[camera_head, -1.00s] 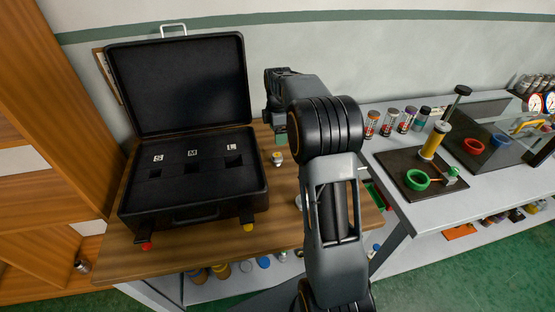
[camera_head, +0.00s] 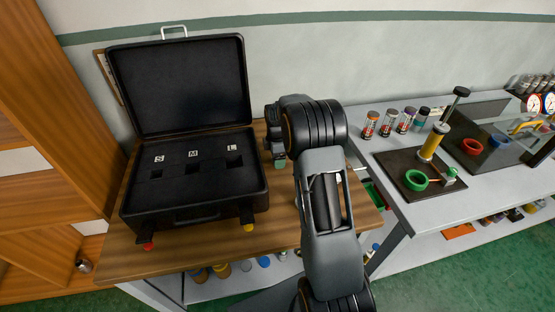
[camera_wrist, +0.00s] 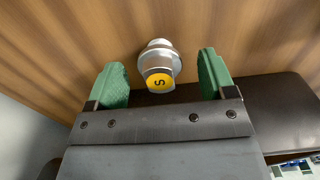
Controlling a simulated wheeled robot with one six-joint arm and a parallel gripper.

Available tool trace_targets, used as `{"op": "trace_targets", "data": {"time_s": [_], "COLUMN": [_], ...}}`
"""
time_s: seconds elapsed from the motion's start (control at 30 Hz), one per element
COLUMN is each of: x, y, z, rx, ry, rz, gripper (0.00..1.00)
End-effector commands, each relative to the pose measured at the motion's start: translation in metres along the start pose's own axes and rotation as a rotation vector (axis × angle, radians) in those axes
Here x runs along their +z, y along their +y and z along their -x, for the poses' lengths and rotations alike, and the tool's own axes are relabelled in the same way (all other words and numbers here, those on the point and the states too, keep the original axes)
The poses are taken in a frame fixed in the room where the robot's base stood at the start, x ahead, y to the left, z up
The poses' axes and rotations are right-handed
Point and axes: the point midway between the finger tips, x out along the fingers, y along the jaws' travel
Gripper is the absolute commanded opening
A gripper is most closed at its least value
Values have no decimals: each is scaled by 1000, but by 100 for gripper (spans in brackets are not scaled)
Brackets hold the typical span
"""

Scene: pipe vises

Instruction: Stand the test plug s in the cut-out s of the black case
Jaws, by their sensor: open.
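The test plug s (camera_wrist: 158,62) is a silver plug with a yellow cap marked S. In the wrist view it stands on the wooden table between the two green fingers of my gripper (camera_wrist: 160,82). My gripper is open, with a gap on each side of the plug. In the head view my gripper (camera_head: 279,162) is low over the table, right of the case, and the plug is hidden. The black case (camera_head: 195,205) lies open on the table. Its foam shows three square cut-outs marked S, M and L. The cut-out s (camera_head: 157,174) is the leftmost and looks empty.
The case lid (camera_head: 178,85) stands upright at the back. The wooden table (camera_head: 125,262) has a narrow free strip right of the case. A grey bench (camera_head: 395,155) on the right carries several cans, a dark mat with a green ring, and a glass panel.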

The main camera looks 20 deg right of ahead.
Motion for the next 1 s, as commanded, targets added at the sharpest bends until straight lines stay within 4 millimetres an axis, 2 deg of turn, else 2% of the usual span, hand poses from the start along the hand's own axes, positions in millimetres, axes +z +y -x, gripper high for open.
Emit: {"op": "trace_targets", "data": {"time_s": [0.27, 0.87, 1.0], "x": [0, 0, 0], "y": [0, 0, 0], "z": [-2, -1, -1], "rx": [0, 1, 1], "ry": [0, 0, 0], "rz": [0, 0, -1], "gripper": [76, 18, 17]}}
